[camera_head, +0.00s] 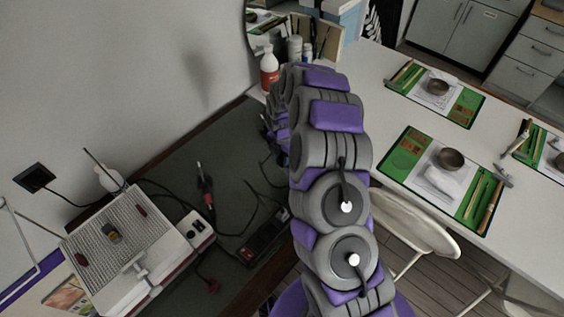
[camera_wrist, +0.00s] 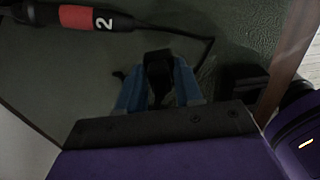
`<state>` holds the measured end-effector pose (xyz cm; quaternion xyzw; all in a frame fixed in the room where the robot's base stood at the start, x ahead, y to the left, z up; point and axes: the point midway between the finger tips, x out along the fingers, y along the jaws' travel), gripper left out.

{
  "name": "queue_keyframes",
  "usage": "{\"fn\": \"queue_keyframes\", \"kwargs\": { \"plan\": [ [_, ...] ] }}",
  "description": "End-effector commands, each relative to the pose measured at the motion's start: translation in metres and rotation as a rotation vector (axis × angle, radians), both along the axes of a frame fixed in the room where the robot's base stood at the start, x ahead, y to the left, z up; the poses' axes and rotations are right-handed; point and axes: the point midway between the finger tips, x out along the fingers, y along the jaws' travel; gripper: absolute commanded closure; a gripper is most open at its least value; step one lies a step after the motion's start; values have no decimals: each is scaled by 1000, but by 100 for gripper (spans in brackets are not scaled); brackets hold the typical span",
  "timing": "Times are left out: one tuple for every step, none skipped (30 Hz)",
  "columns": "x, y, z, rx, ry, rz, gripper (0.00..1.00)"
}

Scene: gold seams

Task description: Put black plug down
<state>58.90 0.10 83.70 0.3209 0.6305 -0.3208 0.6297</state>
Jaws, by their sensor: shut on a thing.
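In the wrist view, my gripper (camera_wrist: 158,85) has two blue fingers closed on the black plug (camera_wrist: 158,66). The plug sits between the fingertips, over the dark green work surface (camera_wrist: 235,40). A dark cable runs near it; where the cable joins the plug is unclear. I cannot tell whether the plug touches the surface. In the head view, my arm reaches to the far end of the green surface (camera_head: 185,165), and it hides the plug and most of my gripper.
A black tool with a red band marked 2 (camera_wrist: 85,18) lies near the plug; a power strip (camera_head: 197,230), black box (camera_head: 265,243) and white gridded device (camera_head: 125,245) are nearer. A white table (camera_head: 395,150) with green mats is right.

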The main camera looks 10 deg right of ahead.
Motion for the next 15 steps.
{"fn": "queue_keyframes", "kwargs": {
  "plan": [
    [3, 0, -1, 0, -1, -1, 100],
    [2, 0, -7, 0, 0, -1, 100],
    [2, 0, -13, 0, 1, -1, 100],
    [2, 0, -18, 0, 1, -1, 100],
    [2, 0, -23, 0, 1, -1, 100],
    [2, 0, -29, 0, 1, -1, 100],
    [2, 0, -33, 0, 2, -1, 100],
    [2, 0, -35, 0, 2, -1, 100],
    [1, 0, -37, 0, 2, -1, 100],
    [1, 0, -37, 0, 1, -1, 100],
    [1, 0, -36, 0, 1, -1, 100],
    [1, 0, -36, -1, 1, -1, 100],
    [1, 0, -35, 0, 0, -1, 100],
    [1, 0, -35, 0, 0, -1, 100],
    [1, 0, -35, 0, 0, -1, 100]
  ]
}}
